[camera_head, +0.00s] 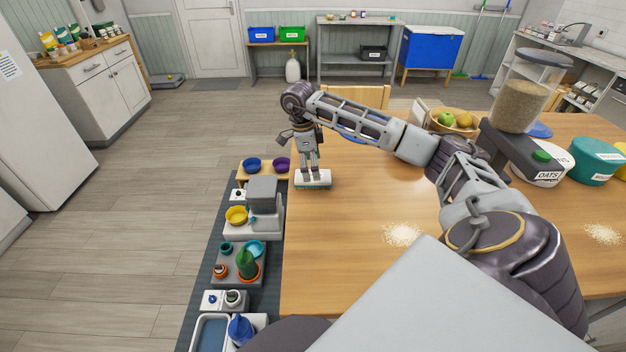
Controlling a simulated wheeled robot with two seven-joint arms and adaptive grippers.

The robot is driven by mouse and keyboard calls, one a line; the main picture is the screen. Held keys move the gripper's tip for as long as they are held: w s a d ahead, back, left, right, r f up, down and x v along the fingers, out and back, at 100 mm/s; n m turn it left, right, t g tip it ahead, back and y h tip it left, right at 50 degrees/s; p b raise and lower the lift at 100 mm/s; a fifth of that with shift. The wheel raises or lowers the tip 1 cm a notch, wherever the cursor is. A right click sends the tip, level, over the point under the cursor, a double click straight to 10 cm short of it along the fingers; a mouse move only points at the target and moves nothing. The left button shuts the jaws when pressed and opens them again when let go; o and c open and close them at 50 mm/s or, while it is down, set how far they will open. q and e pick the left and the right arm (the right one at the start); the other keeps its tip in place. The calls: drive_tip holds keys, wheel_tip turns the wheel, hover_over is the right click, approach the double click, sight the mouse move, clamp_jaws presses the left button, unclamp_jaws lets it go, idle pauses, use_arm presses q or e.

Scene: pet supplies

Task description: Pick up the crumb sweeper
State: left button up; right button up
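A small white block with a teal lower edge, which looks like the crumb sweeper (325,183), lies on the wooden table near its left edge. The arm coming in from the right is my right arm, and it reaches across the table. My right gripper (313,174) points straight down at the sweeper, with its fingertips at or touching the sweeper's top. The fingers are small here and I cannot tell whether they are closed on it. The sweeper looks level and at table height. My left gripper is not in view.
Crumb piles (402,235) lie on the table, with another at the right (603,234). A fruit bowl (455,123), a grain dispenser (519,95) and food tubs (597,160) stand at the right. Feeders and small bowls (237,216) line the left edge. The table's middle is mostly clear.

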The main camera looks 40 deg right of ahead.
drive_tip(key=shift+w+d+f+p, duration=0.1)
drive_tip(key=shift+d+f+p, duration=0.1)
drive_tip(key=shift+f, duration=0.85)
drive_tip(key=shift+w+d+f+p, duration=0.1)
drive_tip(key=shift+d+f, duration=0.1)
drive_tip(key=shift+f, duration=1.3)
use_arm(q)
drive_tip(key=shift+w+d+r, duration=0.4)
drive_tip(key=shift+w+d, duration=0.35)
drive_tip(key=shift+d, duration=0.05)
